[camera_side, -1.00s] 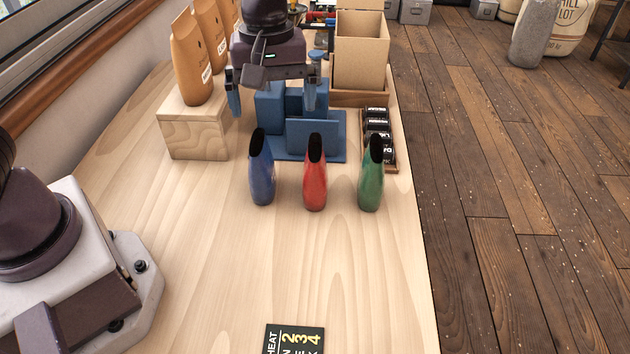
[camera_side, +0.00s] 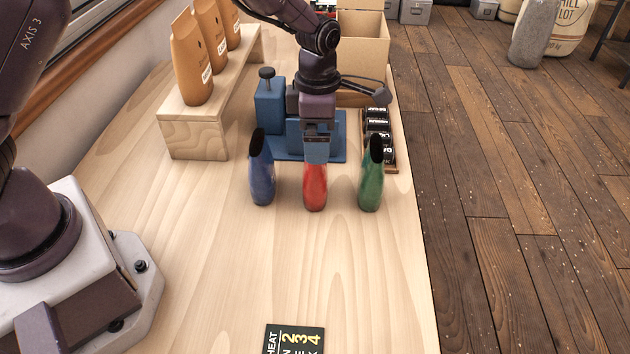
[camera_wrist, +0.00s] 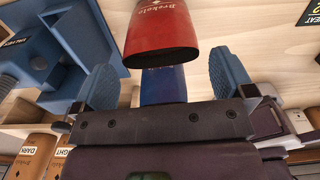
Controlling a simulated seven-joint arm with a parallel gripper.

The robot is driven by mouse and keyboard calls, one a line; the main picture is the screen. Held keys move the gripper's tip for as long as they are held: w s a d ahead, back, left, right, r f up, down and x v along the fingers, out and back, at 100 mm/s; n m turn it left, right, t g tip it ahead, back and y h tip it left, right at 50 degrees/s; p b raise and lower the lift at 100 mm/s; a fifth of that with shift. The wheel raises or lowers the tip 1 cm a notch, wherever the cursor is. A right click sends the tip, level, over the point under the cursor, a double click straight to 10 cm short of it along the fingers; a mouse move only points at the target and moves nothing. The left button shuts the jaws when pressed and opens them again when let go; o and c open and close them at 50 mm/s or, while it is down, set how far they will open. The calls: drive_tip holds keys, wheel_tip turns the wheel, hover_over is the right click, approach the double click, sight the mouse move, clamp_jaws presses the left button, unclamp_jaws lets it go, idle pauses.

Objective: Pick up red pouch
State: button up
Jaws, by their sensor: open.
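The red pouch (camera_side: 315,188) stands upright on the wooden table between the blue pouch (camera_side: 262,180) and the green pouch (camera_side: 371,185). My gripper (camera_side: 317,158) is at the red pouch's upper part and hides its top in the side view. In the wrist view the red pouch (camera_wrist: 162,28) shows its dark top end just ahead of the gap between my open fingers (camera_wrist: 165,75), and nothing is clamped. The blue pouch (camera_wrist: 163,86) shows beyond it, in line with the gap.
A blue fixture (camera_side: 269,104) stands behind the pouches. A wooden riser (camera_side: 196,136) with tan bags (camera_side: 191,58) is at left. A tray of dark packets (camera_side: 378,125) and a cardboard box (camera_side: 362,40) are at back right. The table front is clear apart from a dark sign (camera_side: 294,340).

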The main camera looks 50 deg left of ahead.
drive_tip(key=shift+s+a+f, duration=0.1)
drive_tip(key=shift+f, duration=1.65)
drive_tip(key=shift+a+f, duration=0.1)
drive_tip(key=shift+f, duration=1.6)
drive_tip(key=c, duration=0.8)
drive_tip(key=shift+o, duration=0.2)
wheel_tip(320, 180, up, 15)
drive_tip(key=w+a+m, duration=0.9)
drive_tip(key=a+m, duration=0.2)
drive_tip(key=m, duration=0.7)
wheel_tip(320, 180, down, 13)
drive_tip(key=shift+m+t+y, duration=0.3)
drive_tip(key=shift+t+y, duration=0.1)
